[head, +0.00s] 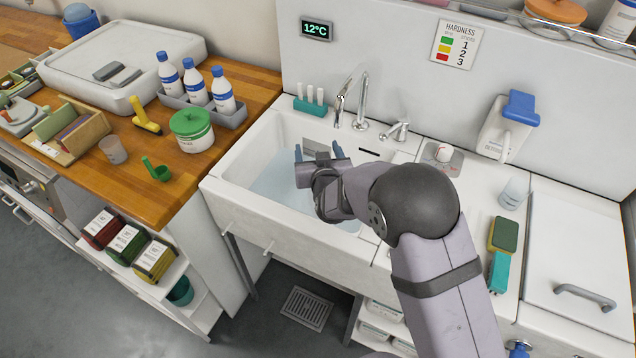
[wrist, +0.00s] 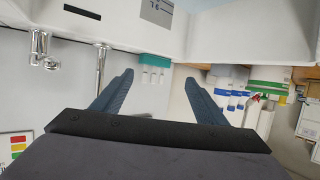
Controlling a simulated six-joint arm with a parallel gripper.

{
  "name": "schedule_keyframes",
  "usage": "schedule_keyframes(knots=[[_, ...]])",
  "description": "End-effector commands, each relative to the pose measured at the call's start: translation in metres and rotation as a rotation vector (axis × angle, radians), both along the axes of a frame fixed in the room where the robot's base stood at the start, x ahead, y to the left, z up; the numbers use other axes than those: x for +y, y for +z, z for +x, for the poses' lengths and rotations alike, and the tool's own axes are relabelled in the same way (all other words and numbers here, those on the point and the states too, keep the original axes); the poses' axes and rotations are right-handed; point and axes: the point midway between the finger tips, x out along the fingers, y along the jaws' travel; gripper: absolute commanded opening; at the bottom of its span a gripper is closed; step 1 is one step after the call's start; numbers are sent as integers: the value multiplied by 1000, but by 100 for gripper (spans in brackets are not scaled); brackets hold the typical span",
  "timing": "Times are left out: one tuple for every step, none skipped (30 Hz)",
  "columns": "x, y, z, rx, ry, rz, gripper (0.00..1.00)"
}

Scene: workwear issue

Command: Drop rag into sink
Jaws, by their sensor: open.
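The white sink (head: 285,228) stands in the middle of the head view with pale blue water (head: 274,184) in it. Its white wall also shows at the top of the wrist view (wrist: 235,35). My gripper (head: 318,152) is over the sink, towards its back wall. Its two blue fingers are spread with nothing between them, as the wrist view (wrist: 160,82) also shows. I cannot make out a rag in either view. My arm hides part of the sink's right side.
The tap (head: 361,105) rises behind the sink. A teal holder (head: 309,107) with white sticks stands on the back ledge. At left, the wooden counter holds bottles (head: 195,84), a green-lidded tub (head: 192,132) and a yellow brush (head: 145,116). A green sponge (head: 504,235) lies at right.

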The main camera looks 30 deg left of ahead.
Motion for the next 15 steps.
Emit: schedule_keyframes(knots=[[-1,1,-3,-1,1,1,67],[-2,2,-4,-1,1,1,67],[-4,3,-7,-1,1,1,67],[-6,4,-10,-1,1,1,67],[-7,5,-12,-2,1,2,67],[-10,6,-16,-1,1,1,67],[-12,8,-19,-3,1,3,67],[-14,9,-22,-2,2,2,67],[-16,11,-26,-3,2,3,67],[-18,11,-29,-1,2,2,67],[-20,13,-31,-2,2,2,67],[-23,14,-35,-1,2,2,67],[-24,16,-38,-2,1,3,67],[-26,17,-40,-2,1,3,67],[-28,19,-43,-2,1,3,67]])
